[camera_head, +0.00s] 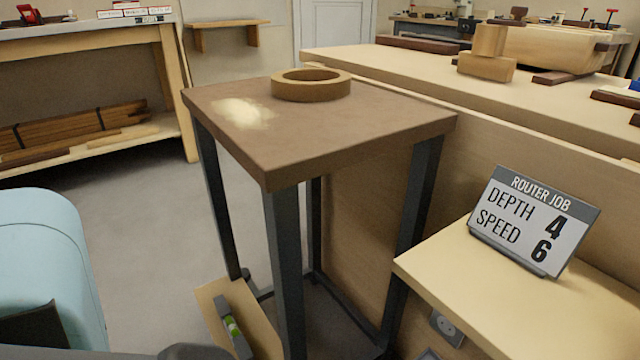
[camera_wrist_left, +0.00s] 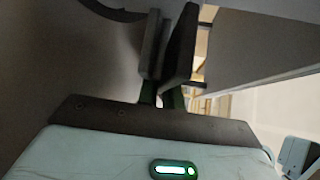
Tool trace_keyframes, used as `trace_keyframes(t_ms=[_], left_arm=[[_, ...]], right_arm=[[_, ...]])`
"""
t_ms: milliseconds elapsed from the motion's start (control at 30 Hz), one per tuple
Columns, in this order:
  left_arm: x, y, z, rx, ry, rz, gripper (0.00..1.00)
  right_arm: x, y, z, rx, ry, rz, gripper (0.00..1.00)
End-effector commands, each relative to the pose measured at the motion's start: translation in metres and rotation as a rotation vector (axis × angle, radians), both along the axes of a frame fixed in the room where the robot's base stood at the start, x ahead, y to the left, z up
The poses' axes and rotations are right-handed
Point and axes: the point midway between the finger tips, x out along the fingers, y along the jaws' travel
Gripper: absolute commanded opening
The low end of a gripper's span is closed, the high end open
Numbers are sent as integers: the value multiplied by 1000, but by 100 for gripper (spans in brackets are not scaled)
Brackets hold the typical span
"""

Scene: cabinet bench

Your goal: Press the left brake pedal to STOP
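No brake pedal can be made out in either view. In the left wrist view, the two dark fingers of my left gripper (camera_wrist_left: 168,50) stand close together, with nothing seen between them. Whether they touch is unclear. A green-lit indicator shows on the wrist body below them. In the head view neither gripper can be made out, and my right gripper shows in no view.
A brown-topped stand (camera_head: 350,135) with dark legs fills the middle and carries a round ring (camera_head: 311,84). A router job sign (camera_head: 532,222) stands on a pale bench (camera_head: 500,285) at right. A level (camera_head: 232,325) lies low. Grey floor (camera_head: 130,215) is clear at left.

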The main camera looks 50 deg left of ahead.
Motion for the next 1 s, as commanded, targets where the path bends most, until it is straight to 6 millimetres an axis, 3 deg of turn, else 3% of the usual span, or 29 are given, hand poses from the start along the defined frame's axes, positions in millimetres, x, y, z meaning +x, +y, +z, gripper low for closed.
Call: trace_keyframes(t_ms=[600, 1000], left_arm=[[0, -1, 0, -87, 7, -2, 0], [-1, 0, 2, -121, 7, 0, 0]], right_arm=[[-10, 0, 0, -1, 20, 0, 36], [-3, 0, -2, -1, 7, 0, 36]])
